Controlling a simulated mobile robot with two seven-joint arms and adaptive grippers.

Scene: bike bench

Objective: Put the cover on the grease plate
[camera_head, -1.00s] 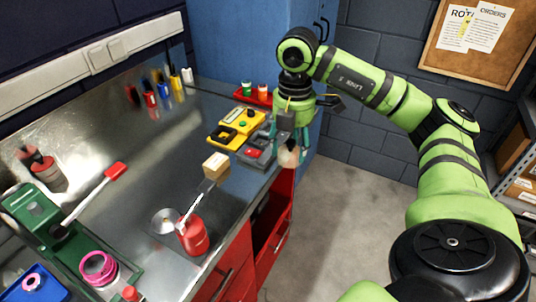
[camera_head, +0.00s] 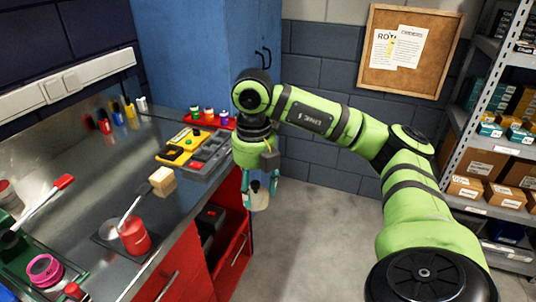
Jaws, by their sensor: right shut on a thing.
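My right gripper (camera_head: 262,183) points down just off the bench's right edge, above the open red drawer and floor. It is shut on a pale, rounded, partly see-through thing (camera_head: 258,201), which looks like the cover; the fingers hide its upper part. A brush-like tool (camera_head: 131,207) slants over the plate and pot. My left gripper is not in view.
A wooden block (camera_head: 162,181), a yellow case (camera_head: 184,146) and a grey tray (camera_head: 209,154) stand along the bench. A red tray (camera_head: 210,121) with small jars is at the back. A shelf rack (camera_head: 497,150) stands at right.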

